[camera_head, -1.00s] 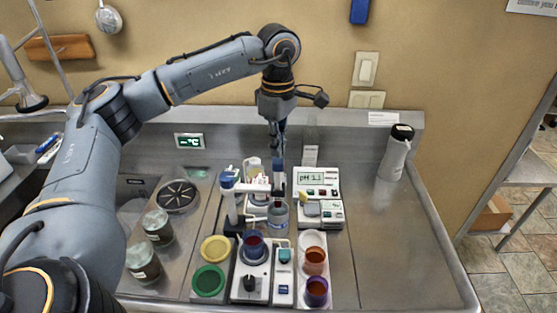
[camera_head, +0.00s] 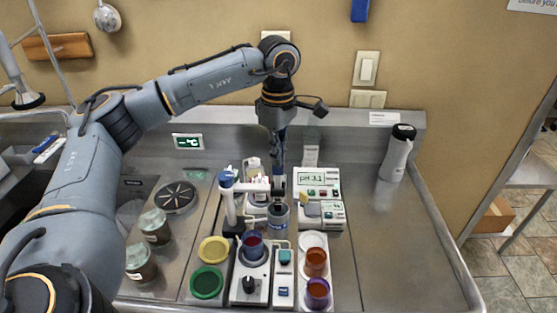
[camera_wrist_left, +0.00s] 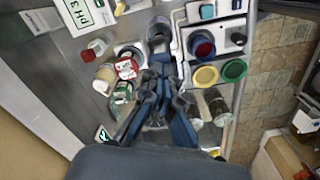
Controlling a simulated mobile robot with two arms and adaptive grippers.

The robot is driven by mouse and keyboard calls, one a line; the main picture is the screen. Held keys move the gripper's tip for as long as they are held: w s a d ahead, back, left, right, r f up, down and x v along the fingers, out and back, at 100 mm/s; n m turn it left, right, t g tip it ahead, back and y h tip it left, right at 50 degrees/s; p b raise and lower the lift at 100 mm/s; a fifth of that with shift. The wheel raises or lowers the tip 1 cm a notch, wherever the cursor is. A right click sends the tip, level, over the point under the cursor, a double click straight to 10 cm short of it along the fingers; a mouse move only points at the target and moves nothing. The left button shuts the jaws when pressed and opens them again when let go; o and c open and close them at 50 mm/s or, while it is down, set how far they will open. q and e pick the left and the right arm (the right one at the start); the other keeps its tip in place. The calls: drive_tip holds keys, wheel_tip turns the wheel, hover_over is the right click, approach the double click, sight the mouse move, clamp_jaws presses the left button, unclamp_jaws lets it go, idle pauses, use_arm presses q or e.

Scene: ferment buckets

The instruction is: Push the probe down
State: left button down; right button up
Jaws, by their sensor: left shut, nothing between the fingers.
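The probe (camera_head: 278,188) is a dark, slim upright body at the end of the white arm of a stand (camera_head: 230,203). Its lower end is at the mouth of a clear glass beaker (camera_head: 278,216); how deep it sits I cannot tell. My left gripper (camera_head: 279,170) is shut and empty, pointing straight down, with its tips at the probe's top. Whether they touch is too small to tell. In the left wrist view my left gripper (camera_wrist_left: 160,66) hides most of the probe. The pH meter (camera_head: 318,196) stands right of the beaker. My right gripper is not in view.
A blue cup (camera_head: 251,245) stands on a stirrer (camera_head: 249,284) in front. Yellow (camera_head: 213,249) and green (camera_head: 206,283) dishes lie left of it, orange (camera_head: 315,262) and purple (camera_head: 317,293) cups right. Two jars (camera_head: 154,226) stand left. The counter's right side is clear except for a bottle (camera_head: 398,153).

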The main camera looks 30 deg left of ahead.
use_arm(q)
drive_tip(key=shift+f+b, duration=1.3)
drive_tip(key=shift+f, duration=0.65)
drive_tip(key=shift+r+p, duration=1.75)
drive_tip(key=shift+r, duration=0.8)
